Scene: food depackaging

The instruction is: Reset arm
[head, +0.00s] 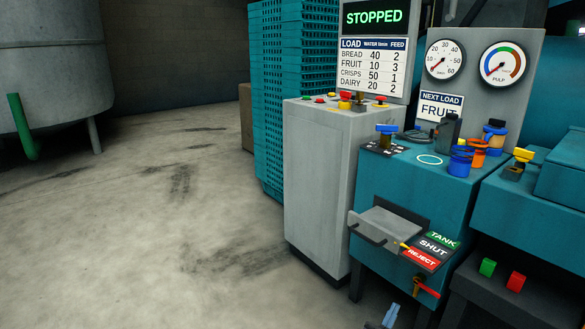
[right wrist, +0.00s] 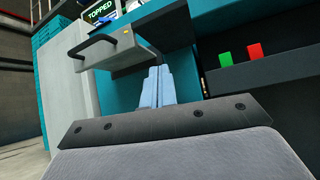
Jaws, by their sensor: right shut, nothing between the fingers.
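My right gripper (head: 389,317) shows at the bottom edge of the head view, low in front of the teal machine (head: 385,190). In the right wrist view its two light blue fingers (right wrist: 157,88) are together, shut and empty. They point toward the machine front, below the grey tray with a dark handle (right wrist: 105,50). In the head view this tray (head: 385,225) juts from the machine front, up and left of the gripper. My left gripper is in neither view.
A red-handled lever (head: 427,289) sits just right of my right gripper, under the TANK, SHUT, REJECT label (head: 433,247). Green (head: 487,267) and red (head: 515,281) blocks are further right. A grey cabinet (head: 325,180) reads STOPPED above. Open floor (head: 150,240) lies left.

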